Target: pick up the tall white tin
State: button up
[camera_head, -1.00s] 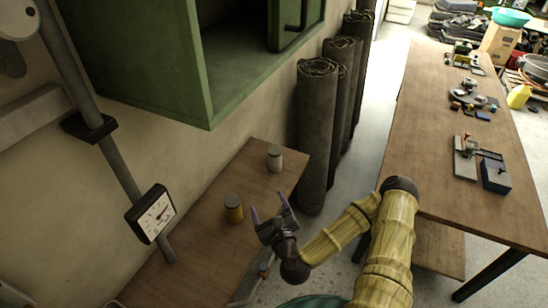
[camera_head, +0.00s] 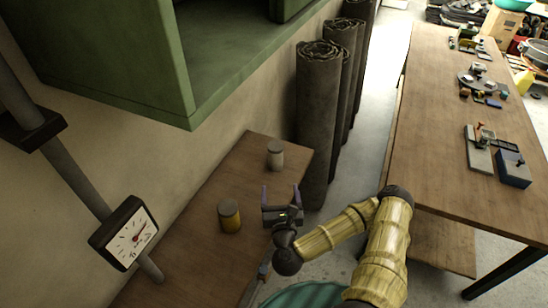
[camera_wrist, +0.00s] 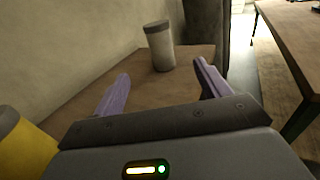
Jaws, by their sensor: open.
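The tall white tin (camera_head: 275,155) stands upright near the far end of the small wooden table, with a grey lid. It also shows in the wrist view (camera_wrist: 160,48), ahead of my fingers and between them, a little apart. My gripper (camera_head: 281,190) is open and empty, with its two purple fingers spread. In the head view it is on the near side of the tin. It also shows in the wrist view (camera_wrist: 162,84). Nothing hides the tin.
A yellow tin (camera_head: 230,217) with a grey lid stands left of my gripper. Dark sheet rolls (camera_head: 318,115) stand upright beyond the small table (camera_head: 190,260). A green cabinet (camera_head: 215,75) overhangs the wall side. A gauge (camera_head: 128,235) is at left. A long workbench (camera_head: 430,120) is at right.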

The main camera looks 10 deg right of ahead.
jog(key=shift+w+f+b, duration=0.5)
jog(key=shift+w+f, duration=0.05)
jog(key=shift+f, duration=0.35)
jog(key=shift+w, duration=0.15)
jog(key=shift+r, duration=0.1)
jog(key=shift+w+d+p, duration=0.1)
jog(key=shift+w+p, duration=0.3)
jog(key=shift+w, duration=0.6)
jog(key=shift+w+d+f+b, duration=0.2)
jog(key=shift+w+f+b, duration=0.1)
jog(key=shift+w+b, duration=0.6)
jog(key=shift+b, duration=1)
